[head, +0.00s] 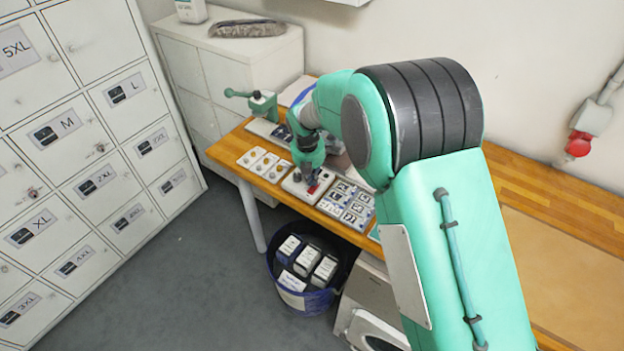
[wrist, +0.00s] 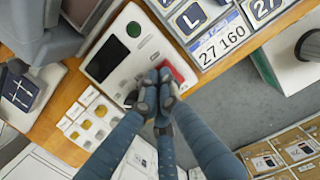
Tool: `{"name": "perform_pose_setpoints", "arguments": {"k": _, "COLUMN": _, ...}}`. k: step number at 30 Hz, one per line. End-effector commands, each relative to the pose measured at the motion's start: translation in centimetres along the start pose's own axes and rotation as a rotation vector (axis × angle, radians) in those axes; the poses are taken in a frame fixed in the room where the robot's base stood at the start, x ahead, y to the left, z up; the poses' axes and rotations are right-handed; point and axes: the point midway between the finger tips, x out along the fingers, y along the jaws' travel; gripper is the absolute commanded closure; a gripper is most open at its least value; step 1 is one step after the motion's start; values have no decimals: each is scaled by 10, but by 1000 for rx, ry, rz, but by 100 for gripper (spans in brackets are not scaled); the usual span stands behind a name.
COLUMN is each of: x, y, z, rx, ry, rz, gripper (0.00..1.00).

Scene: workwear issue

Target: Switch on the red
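A white device (wrist: 122,80) with a dark screen and a green round button (wrist: 134,29) lies on the wooden table. It also shows in the head view (head: 295,186). A red switch (wrist: 178,72) is on its right side in the wrist view, and a bit of red (head: 313,188) shows below my gripper in the head view. My gripper (wrist: 157,92) has its fingertips together, with nothing seen between them. The tips are right beside the red switch and cover part of it. I cannot tell whether they touch it.
Letter and number tiles (head: 348,205) lie right of the device, and a white plate with round pieces (head: 264,163) left of it. A green clamp-like tool (head: 262,104) stands behind. A blue bin (head: 318,300) with boxes is below the table edge. Lockers (head: 80,130) stand left.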

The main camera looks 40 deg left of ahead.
Motion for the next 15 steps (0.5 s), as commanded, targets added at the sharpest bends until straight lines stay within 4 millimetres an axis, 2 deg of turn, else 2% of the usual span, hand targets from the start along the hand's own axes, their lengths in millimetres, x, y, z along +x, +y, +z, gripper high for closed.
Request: {"name": "perform_pose_setpoints", "arguments": {"k": 15, "x": 12, "y": 0, "z": 6, "rx": 0, "ry": 110, "rz": -1, "gripper": 100}}
